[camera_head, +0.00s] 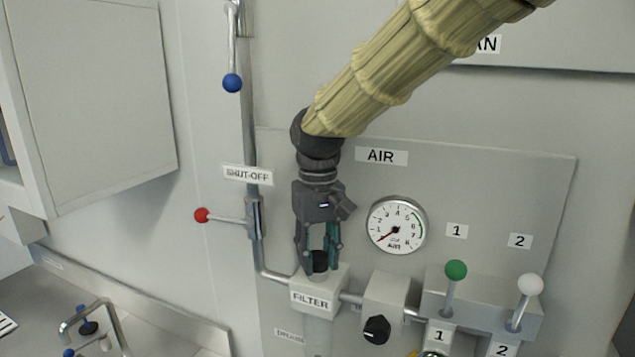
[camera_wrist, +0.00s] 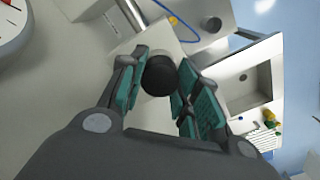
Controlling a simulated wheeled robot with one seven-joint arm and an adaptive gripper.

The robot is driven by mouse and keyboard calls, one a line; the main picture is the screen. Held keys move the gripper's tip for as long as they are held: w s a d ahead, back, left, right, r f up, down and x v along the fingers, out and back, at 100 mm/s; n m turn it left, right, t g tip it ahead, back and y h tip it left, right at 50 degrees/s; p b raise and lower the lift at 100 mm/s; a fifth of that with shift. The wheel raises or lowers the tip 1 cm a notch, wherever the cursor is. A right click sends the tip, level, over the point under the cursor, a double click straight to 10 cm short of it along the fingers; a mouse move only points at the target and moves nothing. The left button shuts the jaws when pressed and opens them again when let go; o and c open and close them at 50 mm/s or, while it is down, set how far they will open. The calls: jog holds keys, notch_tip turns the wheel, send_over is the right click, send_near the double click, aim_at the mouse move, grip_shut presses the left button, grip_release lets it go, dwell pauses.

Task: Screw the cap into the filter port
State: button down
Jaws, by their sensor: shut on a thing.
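A black cap (camera_head: 320,262) is held between the fingertips of my gripper (camera_head: 319,265), over the top of the light grey filter block (camera_head: 320,291) marked FILTER. The cap also shows in the wrist view (camera_wrist: 160,75), between the teal finger pads of my gripper (camera_wrist: 160,80). The gripper points down and is shut on the cap. The cap appears to sit at the port on top of the block. The port itself is hidden under the cap, so I cannot tell how deep the cap sits.
A pressure gauge (camera_head: 396,226) is right of my gripper. A red-knobbed shut-off lever (camera_head: 226,218) is at left. A block with a black knob (camera_head: 377,329) stands right of the filter, then a green-knobbed lever (camera_head: 454,284) and a white-knobbed lever (camera_head: 524,300).

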jog(key=m, duration=0.3)
jog(key=c, duration=1.1)
grip_release()
jog(key=shift+a, duration=0.1)
jog(key=n, duration=0.3)
jog(key=shift+n, duration=0.4)
